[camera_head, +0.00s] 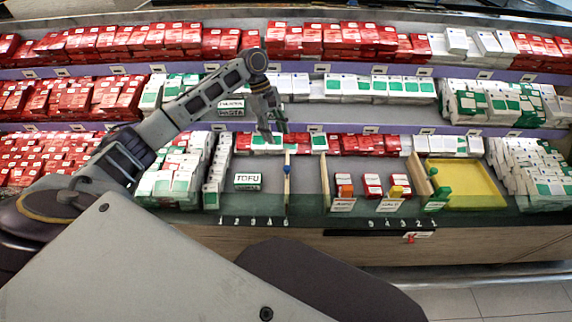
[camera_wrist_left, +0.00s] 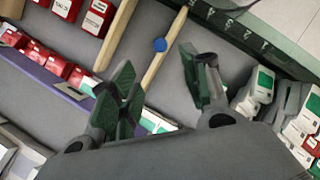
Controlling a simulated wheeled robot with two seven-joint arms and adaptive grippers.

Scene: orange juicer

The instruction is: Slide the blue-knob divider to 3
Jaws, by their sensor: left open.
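The blue-knob divider (camera_head: 287,190) is a thin pale wooden strip on the bottom shelf, by the right end of a row of white numbers (camera_head: 254,222). Its blue knob (camera_head: 287,168) also shows in the left wrist view (camera_wrist_left: 160,45). My left gripper (camera_head: 275,133) is above and behind the knob in the head view, pointing down. In the left wrist view its green-padded fingers (camera_wrist_left: 157,57) are apart and empty, with the knob beyond the tips, between them in the picture. The exact height gap cannot be told. My right gripper is not in view.
A white TOFU box (camera_head: 248,181) stands left of the divider. Another wooden divider (camera_head: 325,181) and small red boxes (camera_head: 372,186) are to its right. A green-knob divider (camera_head: 432,186) borders a yellow tray (camera_head: 470,180). Stacked cartons (camera_head: 175,180) crowd the left.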

